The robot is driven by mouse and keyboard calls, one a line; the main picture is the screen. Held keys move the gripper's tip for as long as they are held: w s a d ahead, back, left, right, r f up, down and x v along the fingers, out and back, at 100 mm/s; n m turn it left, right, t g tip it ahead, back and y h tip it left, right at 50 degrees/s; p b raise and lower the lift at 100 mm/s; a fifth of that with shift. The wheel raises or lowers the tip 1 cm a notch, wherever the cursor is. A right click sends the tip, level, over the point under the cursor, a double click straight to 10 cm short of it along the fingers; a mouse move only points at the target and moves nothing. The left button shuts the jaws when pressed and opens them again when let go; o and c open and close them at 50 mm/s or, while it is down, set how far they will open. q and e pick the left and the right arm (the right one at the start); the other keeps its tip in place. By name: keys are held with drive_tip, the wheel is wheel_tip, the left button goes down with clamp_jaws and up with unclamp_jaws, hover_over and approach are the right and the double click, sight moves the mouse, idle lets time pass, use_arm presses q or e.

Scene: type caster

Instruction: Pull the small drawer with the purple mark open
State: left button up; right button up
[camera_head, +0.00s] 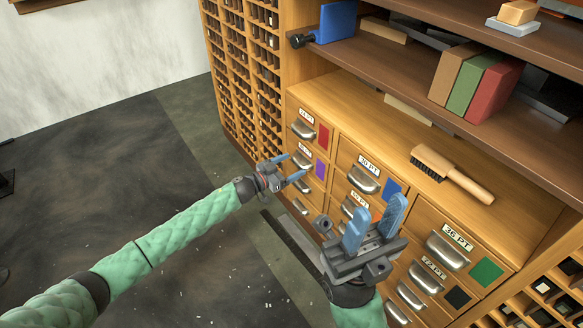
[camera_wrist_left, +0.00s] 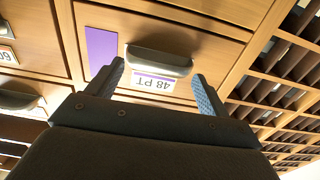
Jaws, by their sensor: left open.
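The small drawer with the purple mark (camera_head: 320,168) is in the left column of the cabinet, second from the top, and looks shut. Its metal cup handle (camera_head: 301,160) is partly behind my left gripper (camera_head: 295,167). In the left wrist view, the purple mark (camera_wrist_left: 101,50), the handle (camera_wrist_left: 158,60) and an upside-down "48 PT" label (camera_wrist_left: 155,83) show. My left gripper is open in front of this drawer, its fingers on either side of the handle and label; I cannot tell whether they touch. My right gripper (camera_head: 379,210) is open and empty before the middle column.
Neighbouring drawers carry red (camera_head: 323,136), blue (camera_head: 392,188) and green (camera_head: 486,272) marks. A brush (camera_head: 452,175) lies on the counter above. Books (camera_head: 478,82) stand on the shelf. Open floor (camera_head: 150,180) lies left of the cabinet.

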use_arm(q)
drive_tip(key=shift+w+d, duration=0.2)
drive_tip(key=shift+d, duration=0.15)
